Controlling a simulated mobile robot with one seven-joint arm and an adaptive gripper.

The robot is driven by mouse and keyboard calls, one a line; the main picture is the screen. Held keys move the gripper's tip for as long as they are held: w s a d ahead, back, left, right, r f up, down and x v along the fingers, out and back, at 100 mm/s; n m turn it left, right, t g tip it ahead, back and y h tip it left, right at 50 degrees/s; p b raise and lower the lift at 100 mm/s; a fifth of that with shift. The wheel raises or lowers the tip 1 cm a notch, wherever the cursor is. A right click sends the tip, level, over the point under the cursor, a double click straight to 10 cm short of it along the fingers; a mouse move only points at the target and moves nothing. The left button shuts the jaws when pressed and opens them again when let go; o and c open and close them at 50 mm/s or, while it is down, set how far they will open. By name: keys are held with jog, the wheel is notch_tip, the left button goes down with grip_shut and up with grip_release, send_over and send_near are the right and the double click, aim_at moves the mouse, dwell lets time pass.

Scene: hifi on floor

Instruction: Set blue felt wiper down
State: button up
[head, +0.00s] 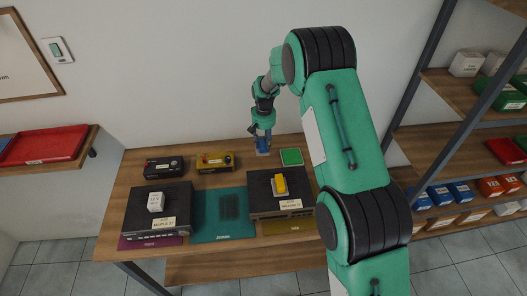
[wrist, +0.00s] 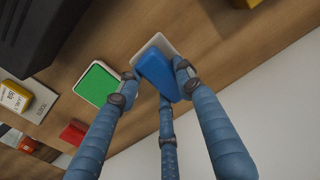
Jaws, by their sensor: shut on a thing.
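The blue felt wiper (wrist: 157,72) is between the fingers of my gripper (wrist: 152,84) in the wrist view. It has a blue body with a pale grey pad (wrist: 152,45) along one side. In the head view my gripper (head: 262,140) points down over the back of the wooden table (head: 130,185), left of a green pad with a white rim (head: 291,157). The wiper shows small and partly hidden at its tip. I cannot tell whether the pad touches the table. The green pad also shows in the wrist view (wrist: 98,82), beside the wiper.
Black box units (head: 140,222) and (head: 262,207) stand on the table's front, bearing a white block (head: 155,202) and a yellow block (head: 280,186). Small black (head: 164,167) and yellow (head: 216,162) devices stand behind. A teal mat (head: 205,230) lies between the units. Shelves stand at right.

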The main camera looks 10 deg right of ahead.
aim_at(264, 143)
jog(key=shift+f, duration=0.7)
jog(key=shift+f, duration=1.85)
jog(key=shift+f, duration=0.15)
jog(key=o, duration=1.2)
jog(key=shift+c, duration=0.2)
notch_tip(264, 143, up, 12)
jog(key=shift+r, duration=0.15)
